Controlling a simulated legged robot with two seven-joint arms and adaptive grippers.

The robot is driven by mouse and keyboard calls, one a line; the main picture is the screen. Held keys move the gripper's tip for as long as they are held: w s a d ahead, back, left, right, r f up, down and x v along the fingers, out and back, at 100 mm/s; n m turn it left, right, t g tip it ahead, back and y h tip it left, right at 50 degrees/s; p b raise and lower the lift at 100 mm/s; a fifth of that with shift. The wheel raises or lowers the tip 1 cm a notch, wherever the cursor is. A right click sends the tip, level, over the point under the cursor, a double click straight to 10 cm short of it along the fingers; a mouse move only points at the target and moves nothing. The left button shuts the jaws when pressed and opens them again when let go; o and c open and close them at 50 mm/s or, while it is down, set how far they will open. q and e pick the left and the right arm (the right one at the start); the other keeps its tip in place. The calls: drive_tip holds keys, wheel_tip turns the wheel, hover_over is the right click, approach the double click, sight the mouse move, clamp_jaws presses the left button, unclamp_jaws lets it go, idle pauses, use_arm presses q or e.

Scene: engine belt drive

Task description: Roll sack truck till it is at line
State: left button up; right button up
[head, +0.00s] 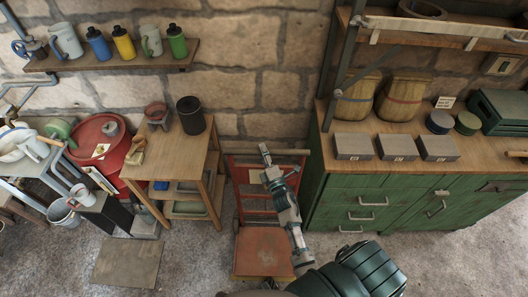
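The sack truck (262,251) stands below the stone wall, between the small wooden table and the green cabinet. Its red upright frame (241,174) is at the back, and a flat reddish-brown plate extends toward me at its foot. My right gripper (279,163) is in front of the upper frame, with my arm covering the truck's right side. Its fingers are small and overlap the frame, so I cannot tell whether they are open or touching it. My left gripper is not in view. I cannot make out a line on the floor.
The wooden table (168,157) with a black canister (190,115) stands close on the left, beside a red drum (101,137). The green cabinet (365,199) stands close on the right. A flat brown mat (127,263) lies on the floor at left. Bare floor lies between mat and truck.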

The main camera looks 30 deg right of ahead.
drive_tip(key=shift+s, duration=0.2)
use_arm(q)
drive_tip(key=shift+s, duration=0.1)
use_arm(e)
drive_tip(key=v, duration=1.1)
drive_tip(key=shift+s+a+f, duration=0.15)
drive_tip(key=shift+s+f, duration=0.05)
drive_tip(key=shift+s, duration=0.1)
